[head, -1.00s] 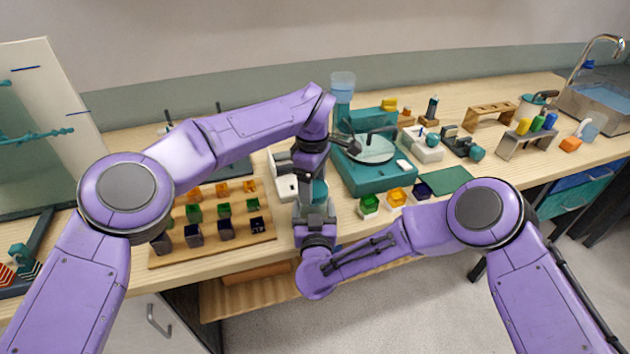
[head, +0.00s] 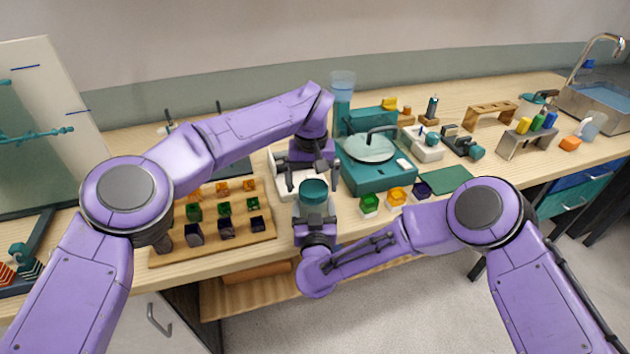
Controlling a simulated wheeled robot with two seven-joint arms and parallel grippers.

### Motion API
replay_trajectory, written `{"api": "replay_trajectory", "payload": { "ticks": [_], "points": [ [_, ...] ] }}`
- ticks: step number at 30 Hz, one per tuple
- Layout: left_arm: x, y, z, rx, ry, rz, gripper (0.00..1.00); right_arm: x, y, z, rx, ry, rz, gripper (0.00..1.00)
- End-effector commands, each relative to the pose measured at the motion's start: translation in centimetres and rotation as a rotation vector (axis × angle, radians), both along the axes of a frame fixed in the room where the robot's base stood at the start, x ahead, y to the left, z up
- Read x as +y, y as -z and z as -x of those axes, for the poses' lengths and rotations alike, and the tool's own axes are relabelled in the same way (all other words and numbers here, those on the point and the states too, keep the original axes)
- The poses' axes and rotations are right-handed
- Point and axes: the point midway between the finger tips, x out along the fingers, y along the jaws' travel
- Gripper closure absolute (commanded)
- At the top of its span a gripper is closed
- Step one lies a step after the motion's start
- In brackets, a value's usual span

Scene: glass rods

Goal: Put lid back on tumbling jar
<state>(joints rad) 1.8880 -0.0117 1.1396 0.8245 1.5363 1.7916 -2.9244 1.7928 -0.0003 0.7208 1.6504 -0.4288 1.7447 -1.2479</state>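The tumbling jar (head: 313,197) is a short teal cylinder with a flat, round teal top, upright in front of the white tray. The top looks like the lid seated on it, but I cannot make out a seam. My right gripper (head: 315,213) is shut around the jar's lower part from the front and hides much of it. My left gripper (head: 311,178) points down just behind and above the jar. Its fingers are spread wide to either side, and I see nothing held between them. No separate loose lid shows.
A white tray (head: 277,163) lies behind the grippers. A teal machine with a round plate (head: 375,178) stands close to the right. A wooden rack (head: 258,237) of coloured blocks is at left.

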Motion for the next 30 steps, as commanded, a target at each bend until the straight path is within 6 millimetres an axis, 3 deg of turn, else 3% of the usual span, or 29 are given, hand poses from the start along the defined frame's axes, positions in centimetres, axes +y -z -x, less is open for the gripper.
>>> {"api": "replay_trajectory", "payload": {
  "ticks": [8,18,28,30],
  "points": [
    [-0.1,-0.3,0.1,0.002,0.001,0.000,0.02,0.0,0.1,0.0,0.002,0.000,0.001,1.00],
    [-0.1,-4.4,0.1,0.000,0.000,0.001,0.02,0.0,0.1,0.0,0.002,-0.001,0.001,1.00],
    [-0.4,-5.0,0.1,-0.012,0.004,-0.003,0.05,0.0,0.1,0.0,0.001,-0.001,0.001,1.00],
    [-0.4,-5.5,0.0,-0.020,-0.077,-0.005,0.05,0.0,0.1,0.0,0.001,-0.001,0.001,1.00]
  ]
}}
